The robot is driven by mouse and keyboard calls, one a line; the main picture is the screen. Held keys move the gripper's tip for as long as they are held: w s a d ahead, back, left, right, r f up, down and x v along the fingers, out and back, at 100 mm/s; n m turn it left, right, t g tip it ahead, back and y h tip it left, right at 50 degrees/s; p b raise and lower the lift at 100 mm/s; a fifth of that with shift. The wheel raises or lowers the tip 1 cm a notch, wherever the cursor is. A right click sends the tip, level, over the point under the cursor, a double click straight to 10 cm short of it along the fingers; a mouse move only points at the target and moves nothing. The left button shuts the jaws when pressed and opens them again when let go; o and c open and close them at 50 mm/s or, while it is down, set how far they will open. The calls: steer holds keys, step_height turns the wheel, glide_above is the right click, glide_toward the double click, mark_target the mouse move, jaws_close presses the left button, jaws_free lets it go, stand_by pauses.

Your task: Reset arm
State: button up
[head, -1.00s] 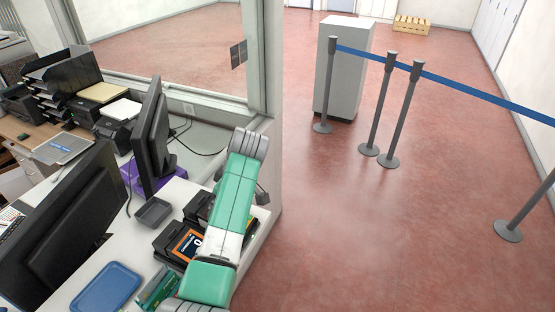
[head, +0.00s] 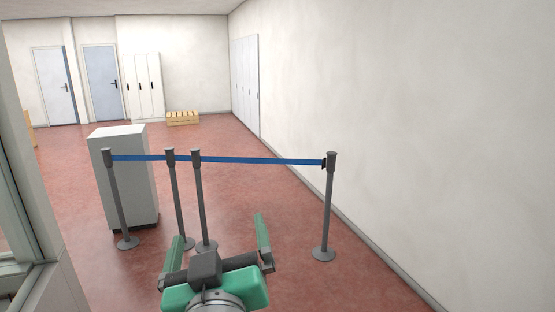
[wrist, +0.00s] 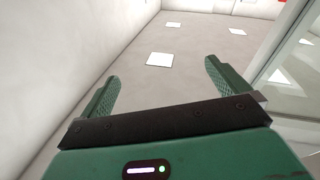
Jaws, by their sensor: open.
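My gripper (head: 218,240) is at the bottom middle of the head view, with its two green fingers spread wide apart and nothing between them. It also shows in the wrist view (wrist: 158,82), open and empty, with a pale wall and ceiling panels beyond it. It is held up in free space, apart from everything around it. In the head view it overlaps the bases of the barrier posts behind it.
Barrier posts (head: 327,205) joined by a blue belt (head: 255,160) stand ahead on the red floor. A bare white wall (head: 400,120) runs along the right.

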steer(key=s+d+r+m+t+h, duration=0.2)
steer(key=s+d+r+m+t, duration=0.1)
steer(key=s+d+r, duration=0.3)
steer(key=s+d+r+m+t+h, duration=0.2)
steer(key=s+d+r+t, duration=0.15)
steer(key=s, duration=0.55)
step_height(320, 180, up, 27)
steer(key=p, duration=2.6)
steer(key=shift+s+d+r, duration=0.15)
steer(key=shift+s+d, duration=0.05)
steer(key=shift+d, duration=0.05)
